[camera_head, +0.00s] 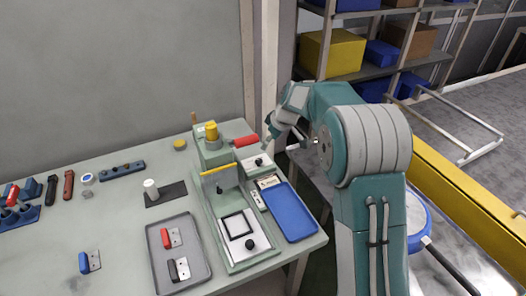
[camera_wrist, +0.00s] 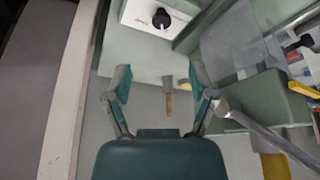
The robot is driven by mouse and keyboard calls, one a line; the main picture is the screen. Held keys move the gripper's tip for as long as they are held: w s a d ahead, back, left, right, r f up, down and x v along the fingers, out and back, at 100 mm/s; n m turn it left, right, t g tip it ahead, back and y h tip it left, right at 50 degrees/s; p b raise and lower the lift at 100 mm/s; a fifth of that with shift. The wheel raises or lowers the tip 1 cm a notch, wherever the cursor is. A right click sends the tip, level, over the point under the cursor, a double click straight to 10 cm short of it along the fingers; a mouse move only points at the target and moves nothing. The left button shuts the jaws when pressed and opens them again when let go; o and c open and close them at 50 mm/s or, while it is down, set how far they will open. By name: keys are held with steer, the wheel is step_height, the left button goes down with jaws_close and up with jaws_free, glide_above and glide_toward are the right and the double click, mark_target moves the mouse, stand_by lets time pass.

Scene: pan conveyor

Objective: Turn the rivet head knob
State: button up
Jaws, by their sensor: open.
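A green bench machine (camera_head: 214,155) stands at the back right of the table, with a yellow cap (camera_head: 211,131) on top and a red-handled lever (camera_head: 246,140) on its right side. A black round knob sits on a small white box (camera_head: 250,166) beside the machine; this knob (camera_wrist: 161,18) shows at the top of the wrist view. Another black knob (camera_head: 249,244) is at the front of the machine's base. I cannot tell which is the rivet head knob. My gripper (camera_head: 269,143) is open and empty by the lever; its fingers (camera_wrist: 160,84) are apart from the white-box knob.
A metal rod (camera_wrist: 262,136) runs close by my right finger in the wrist view. A blue tray (camera_head: 290,212) and a grey tray (camera_head: 179,260) with small parts flank the machine. A wall (camera_head: 120,60) stands behind the table.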

mark_target(259, 160)
steer(key=x, duration=1)
steer(key=shift+a+f, duration=0.1)
steer(key=shift+f, duration=0.15)
jaws_close()
